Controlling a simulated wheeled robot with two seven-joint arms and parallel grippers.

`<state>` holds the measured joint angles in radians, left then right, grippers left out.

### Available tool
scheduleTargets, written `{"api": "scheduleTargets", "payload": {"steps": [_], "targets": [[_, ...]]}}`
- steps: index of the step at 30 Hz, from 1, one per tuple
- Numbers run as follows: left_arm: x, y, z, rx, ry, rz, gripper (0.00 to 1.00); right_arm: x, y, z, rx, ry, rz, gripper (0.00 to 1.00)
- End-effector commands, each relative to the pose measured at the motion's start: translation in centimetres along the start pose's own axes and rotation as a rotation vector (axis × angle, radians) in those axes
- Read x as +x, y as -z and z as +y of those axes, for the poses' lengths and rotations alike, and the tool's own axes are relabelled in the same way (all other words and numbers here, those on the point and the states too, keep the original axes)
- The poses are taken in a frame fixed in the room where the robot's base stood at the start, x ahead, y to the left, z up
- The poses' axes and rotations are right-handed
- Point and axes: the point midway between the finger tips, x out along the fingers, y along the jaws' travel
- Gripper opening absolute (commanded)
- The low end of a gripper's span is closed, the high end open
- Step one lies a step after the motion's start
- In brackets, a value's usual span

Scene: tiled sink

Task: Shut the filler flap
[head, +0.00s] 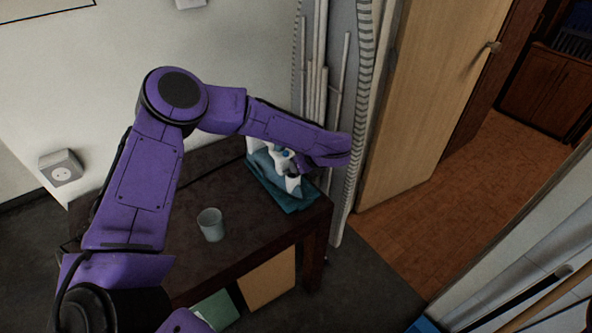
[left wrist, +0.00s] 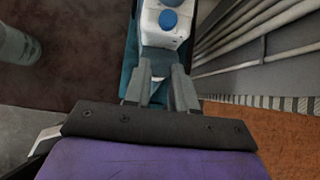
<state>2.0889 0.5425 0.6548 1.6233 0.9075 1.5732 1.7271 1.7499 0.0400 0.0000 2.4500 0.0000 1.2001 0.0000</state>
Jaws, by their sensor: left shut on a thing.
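A white appliance with blue parts, which looks like a steam iron (head: 291,184), sits on a teal cloth (head: 293,203) at the right end of the dark table. In the left wrist view its white body with two blue round parts (left wrist: 168,20) lies just beyond my fingertips. My left gripper (left wrist: 160,76) reaches it from above and is shut on a white part of it. My right gripper is in neither view.
A pale cup (head: 211,225) stands on the dark table (head: 175,235), left of the iron. Pipes and a ribbed hose (head: 365,60) rise behind the table's right end. A wooden door (head: 430,95) stands open at the right. The table's middle is mostly clear.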

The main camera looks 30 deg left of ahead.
Motion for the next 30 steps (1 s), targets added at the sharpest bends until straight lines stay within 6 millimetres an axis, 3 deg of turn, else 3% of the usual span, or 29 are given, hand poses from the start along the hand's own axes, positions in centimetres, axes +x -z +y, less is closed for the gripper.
{"api": "scheduleTargets", "payload": {"steps": [1,15,24,30], "targets": [[0.8,1.2,-0.1,0.003,0.004,-0.048,0.00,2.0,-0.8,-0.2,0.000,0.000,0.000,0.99],[1.8,4.6,-0.1,0.002,0.003,-0.487,0.00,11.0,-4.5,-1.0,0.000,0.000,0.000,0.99],[2.6,5.8,0.0,0.002,0.001,-0.702,0.00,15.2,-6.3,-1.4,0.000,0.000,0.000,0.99],[2.9,6.1,0.0,0.002,0.000,-0.788,0.00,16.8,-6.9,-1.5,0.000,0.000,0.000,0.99]]}}
